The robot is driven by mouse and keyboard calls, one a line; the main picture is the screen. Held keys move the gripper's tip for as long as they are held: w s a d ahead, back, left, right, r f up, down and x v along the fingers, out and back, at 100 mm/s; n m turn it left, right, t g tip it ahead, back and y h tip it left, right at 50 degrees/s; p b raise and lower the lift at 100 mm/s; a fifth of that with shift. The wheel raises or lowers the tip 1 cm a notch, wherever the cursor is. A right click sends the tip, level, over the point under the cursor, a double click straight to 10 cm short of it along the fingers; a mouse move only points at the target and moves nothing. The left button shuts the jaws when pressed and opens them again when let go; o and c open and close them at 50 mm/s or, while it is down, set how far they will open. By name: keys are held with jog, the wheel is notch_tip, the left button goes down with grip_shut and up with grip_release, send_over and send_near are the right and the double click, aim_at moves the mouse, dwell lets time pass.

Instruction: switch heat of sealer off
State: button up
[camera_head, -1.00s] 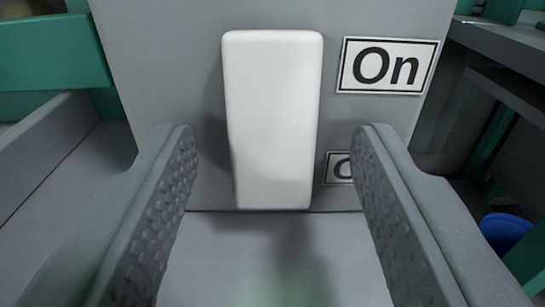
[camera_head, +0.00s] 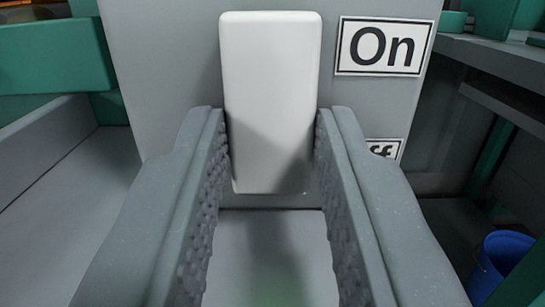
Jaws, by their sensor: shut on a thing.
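The sealer's heat switch is a white upright lever (camera_head: 270,80) on the grey front panel (camera_head: 160,60) of the sealer. An "On" label (camera_head: 383,47) is beside its upper part. An "Off" label (camera_head: 385,149) is lower on the right, partly hidden by my right finger. My gripper (camera_head: 270,135) is shut on the lever's lower half, one finger on each side. The lever's upper half stands clear above the fingers, level with the "On" label.
A grey surface (camera_head: 265,260) lies below the lever, between my fingers. A green part (camera_head: 50,55) and a grey ledge (camera_head: 60,170) are at the left. A blue bucket (camera_head: 500,262) and a grey shelf (camera_head: 500,60) are at the right.

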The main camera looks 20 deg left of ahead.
jog(key=o, duration=1)
jog(key=p+v, duration=0.3)
jog(key=v, duration=1.1)
jog(key=shift+f, duration=0.15)
jog(key=shift+w, duration=0.1)
